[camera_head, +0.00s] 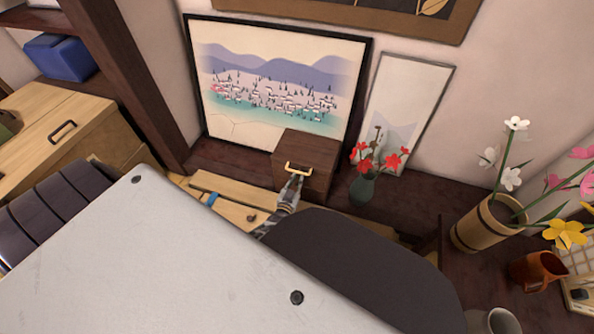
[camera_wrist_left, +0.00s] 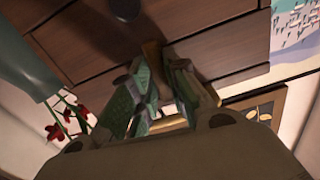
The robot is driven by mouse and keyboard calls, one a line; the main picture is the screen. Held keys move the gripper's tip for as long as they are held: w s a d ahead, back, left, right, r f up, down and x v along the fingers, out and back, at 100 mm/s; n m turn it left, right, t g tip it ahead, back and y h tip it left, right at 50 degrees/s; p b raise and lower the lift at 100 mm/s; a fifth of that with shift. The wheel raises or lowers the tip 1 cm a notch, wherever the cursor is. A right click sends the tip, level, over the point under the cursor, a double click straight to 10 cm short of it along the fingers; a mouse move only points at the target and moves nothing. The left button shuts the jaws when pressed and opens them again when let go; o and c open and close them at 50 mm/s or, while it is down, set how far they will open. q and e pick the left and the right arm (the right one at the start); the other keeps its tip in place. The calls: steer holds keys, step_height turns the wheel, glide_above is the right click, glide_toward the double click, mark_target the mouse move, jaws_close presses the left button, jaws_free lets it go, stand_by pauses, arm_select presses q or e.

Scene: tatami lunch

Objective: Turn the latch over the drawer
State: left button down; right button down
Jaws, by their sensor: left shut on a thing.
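A small dark wooden box (camera_head: 320,153) stands against the wall, below the landscape picture. A brass latch (camera_head: 298,167) sits on its front. In the left wrist view the latch (camera_wrist_left: 152,52) shows as a golden piece between the fingertips. My left gripper (camera_head: 294,182) reaches the box front and is shut on the latch. Its green-grey fingers (camera_wrist_left: 160,72) show close up in the wrist view. The drawer front (camera_wrist_left: 85,35) carries a dark round knob (camera_wrist_left: 124,8). My arm covers part of the area below the box in the head view. My right gripper is not in view.
A dark green vase (camera_head: 363,190) with red flowers stands close to the box's right side. The framed landscape (camera_head: 270,85) leans behind it. A wooden bucket (camera_head: 487,222) with flowers and a brown mug (camera_head: 537,270) stand farther right.

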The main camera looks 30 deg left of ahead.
arm_select(q)
steer(key=shift+n, duration=0.5)
steer(key=c, duration=1.5)
jaws_free()
steer(key=shift+o, duration=0.6)
steer(key=v, duration=1.2)
steer(key=shift+f, duration=0.1)
